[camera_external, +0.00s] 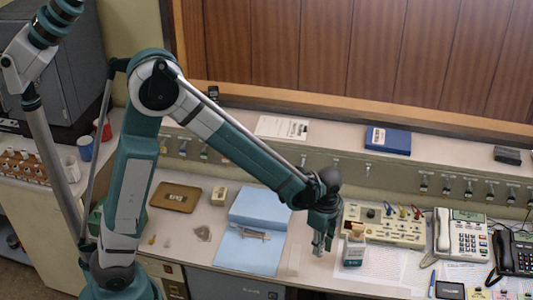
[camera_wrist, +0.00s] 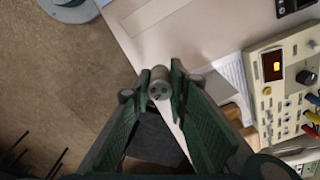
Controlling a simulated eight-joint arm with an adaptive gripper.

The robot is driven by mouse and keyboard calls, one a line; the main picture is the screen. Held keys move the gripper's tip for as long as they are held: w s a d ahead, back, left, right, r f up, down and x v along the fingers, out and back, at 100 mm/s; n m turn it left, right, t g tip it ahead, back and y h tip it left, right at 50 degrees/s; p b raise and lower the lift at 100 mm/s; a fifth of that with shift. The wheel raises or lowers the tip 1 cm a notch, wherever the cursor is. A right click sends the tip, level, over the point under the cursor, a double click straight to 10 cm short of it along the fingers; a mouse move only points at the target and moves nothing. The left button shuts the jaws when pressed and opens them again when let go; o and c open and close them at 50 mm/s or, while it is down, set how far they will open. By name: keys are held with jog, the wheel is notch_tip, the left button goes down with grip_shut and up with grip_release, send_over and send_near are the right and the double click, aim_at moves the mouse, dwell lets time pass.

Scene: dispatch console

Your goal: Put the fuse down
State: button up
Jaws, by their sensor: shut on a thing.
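In the wrist view my gripper (camera_wrist: 161,85) is shut on a small grey cylinder, which I take for the fuse (camera_wrist: 160,90). Its round end, with a few dark spots, shows between the fingertips. In the outside view the fuse is too small and too hidden by the fingers to make out clearly. I cannot tell whether it touches the desk (camera_external: 190,228).
A beige control panel (camera_external: 383,225) stands right of my gripper, with telephones (camera_external: 460,236) beyond it. A blue folder (camera_external: 262,205) lies left, with a brown tray (camera_external: 175,196) farther left. The wrist view shows the desk edge and brown floor (camera_wrist: 60,80) close by.

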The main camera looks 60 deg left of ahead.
jog(key=shift+f+b, duration=0.5)
jog(key=shift+f, duration=2.3)
jog(key=shift+f, duration=0.15)
jog(key=shift+f+b, duration=0.35)
jog(key=shift+f, duration=1.4)
jog(key=shift+f, duration=0.1)
jog(key=o, duration=0.5)
jog(key=shift+f, duration=0.1)
jog(key=shift+c, duration=0.2)
jog(key=o, duration=0.4)
jog(key=shift+o, duration=0.2)
jog(key=shift+r, duration=0.2)
notch_tip(320, 180, up, 12)
jog(key=shift+r+p, duration=0.1)
jog(key=shift+p, duration=0.95)
